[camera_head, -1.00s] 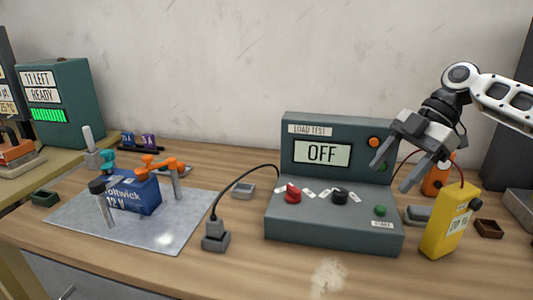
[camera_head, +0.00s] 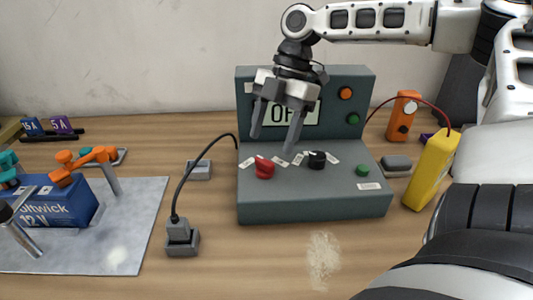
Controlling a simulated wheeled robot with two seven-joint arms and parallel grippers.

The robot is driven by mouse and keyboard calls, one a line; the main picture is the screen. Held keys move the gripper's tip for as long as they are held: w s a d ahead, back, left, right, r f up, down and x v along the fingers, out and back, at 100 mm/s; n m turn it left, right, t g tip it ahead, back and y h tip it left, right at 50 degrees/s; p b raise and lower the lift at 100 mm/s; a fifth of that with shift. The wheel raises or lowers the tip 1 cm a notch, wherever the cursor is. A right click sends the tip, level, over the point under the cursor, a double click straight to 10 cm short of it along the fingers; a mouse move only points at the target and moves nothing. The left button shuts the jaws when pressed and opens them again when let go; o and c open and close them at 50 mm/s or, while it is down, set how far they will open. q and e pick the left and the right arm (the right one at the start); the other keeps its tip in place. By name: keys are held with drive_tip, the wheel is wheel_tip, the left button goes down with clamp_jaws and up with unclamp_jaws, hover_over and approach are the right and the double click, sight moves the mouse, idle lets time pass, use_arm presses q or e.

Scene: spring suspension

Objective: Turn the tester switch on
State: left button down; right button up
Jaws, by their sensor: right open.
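The load tester (camera_head: 315,207) is a dark teal box with a sloped control panel and an upright display (camera_head: 305,112). The display is partly hidden by my right gripper, and its visible letters begin "OF". A red knob (camera_head: 265,168) is on the left of the panel, with small white labels around it. A black knob (camera_head: 317,160) is at the middle, also with labels. A green button (camera_head: 362,171) is at the right. My right gripper (camera_head: 272,144) is open and empty, pointing down above and behind the red knob, apart from it as far as I can tell. My left gripper is not in view.
A blue battery (camera_head: 55,205) with orange and teal clamps stands on a grey mat (camera_head: 128,235) at left. A black cable runs from a grey plug block (camera_head: 181,242) to the tester. A yellow meter (camera_head: 432,168) and orange device (camera_head: 403,117) stand at right.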

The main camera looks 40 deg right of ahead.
sight(265, 159)
drive_tip(key=shift+x, duration=2.3)
drive_tip(key=shift+w, duration=0.1)
drive_tip(key=c, duration=1)
